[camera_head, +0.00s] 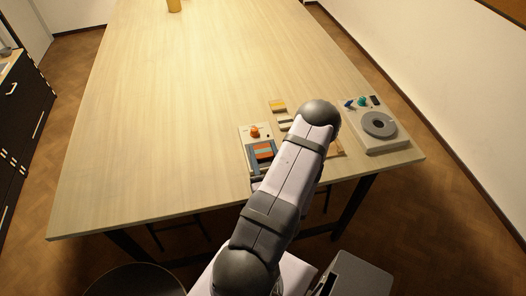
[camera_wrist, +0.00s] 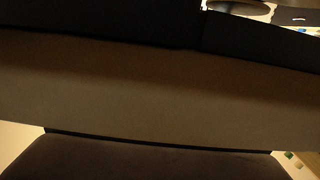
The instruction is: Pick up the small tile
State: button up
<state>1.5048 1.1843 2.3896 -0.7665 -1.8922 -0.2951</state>
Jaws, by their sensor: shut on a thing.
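In the wrist view, my gripper (camera_wrist: 150,92) shows as dark parts at the top and bottom, very close to the camera. It is shut on a flat, plain tan thing that looks like the small tile (camera_wrist: 150,88). The tile spans the whole width of the view, and its ends are out of frame. The light on it is dim, so its markings cannot be told. In the head view my arm hides the gripper and what it holds, near the table's front right.
A pale wooden table (camera_head: 180,120) is clear across its left and middle. A board with an orange knob (camera_head: 255,132) and coloured pieces lies left of my arm. A pale unit with a grey disc (camera_head: 379,124) stands at right.

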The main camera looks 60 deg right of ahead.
aim_at(263, 152)
jog(key=shift+r, duration=0.15)
jog(key=shift+r, duration=0.8)
notch_tip(263, 152, up, 7)
jog(key=shift+f+p, duration=0.15)
jog(key=shift+p, duration=0.6)
jog(key=shift+r+p, duration=0.75)
jog(key=shift+p, duration=0.1)
